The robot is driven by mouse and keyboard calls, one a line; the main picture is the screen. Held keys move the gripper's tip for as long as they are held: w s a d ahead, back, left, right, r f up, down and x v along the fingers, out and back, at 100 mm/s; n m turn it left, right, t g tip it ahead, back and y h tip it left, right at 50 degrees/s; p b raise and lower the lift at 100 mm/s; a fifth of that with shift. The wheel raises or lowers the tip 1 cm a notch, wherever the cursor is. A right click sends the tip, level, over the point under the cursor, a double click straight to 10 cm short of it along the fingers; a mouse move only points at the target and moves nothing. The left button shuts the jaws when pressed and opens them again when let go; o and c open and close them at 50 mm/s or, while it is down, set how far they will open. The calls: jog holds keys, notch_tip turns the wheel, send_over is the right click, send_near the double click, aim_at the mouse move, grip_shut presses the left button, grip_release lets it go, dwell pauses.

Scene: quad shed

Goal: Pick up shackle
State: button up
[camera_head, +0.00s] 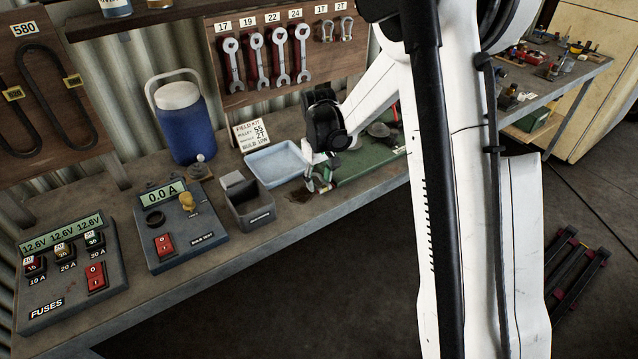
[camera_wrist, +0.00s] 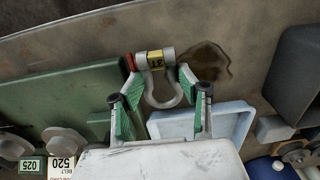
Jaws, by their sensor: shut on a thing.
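The grey shackle (camera_wrist: 156,62) shows in the wrist view with a yellow label on it and a red-ended pin across its top. My gripper (camera_wrist: 158,80) has its green-padded fingers on both sides of the shackle and is shut on it. Its rounded bow points toward the wrist. In the head view my gripper (camera_head: 318,173) is low over the bench, between the blue tray and the green case. The shackle is too small and covered there to make out clearly. I cannot tell whether it touches the bench.
The light blue tray (camera_head: 277,160), grey bin (camera_head: 249,204) and green case (camera_head: 365,165) stand close to my gripper. A dark stain (camera_wrist: 207,62) marks the bench. Two shackles (camera_head: 336,30) hang on the tool board. A blue jug (camera_head: 186,130) stands behind.

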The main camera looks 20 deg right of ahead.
notch_tip(320, 180, up, 3)
jog(key=shift+f, duration=0.15)
jog(key=s+a+r+b, duration=0.1)
jog(key=s+a+r, duration=0.6)
jog(key=a, duration=0.2)
jog(key=shift+s+r, duration=0.15)
jog(key=shift+s, duration=0.1)
notch_tip(320, 180, up, 6)
jog(key=p, duration=0.3)
jog(key=shift+r, duration=0.25)
dwell(0.9)
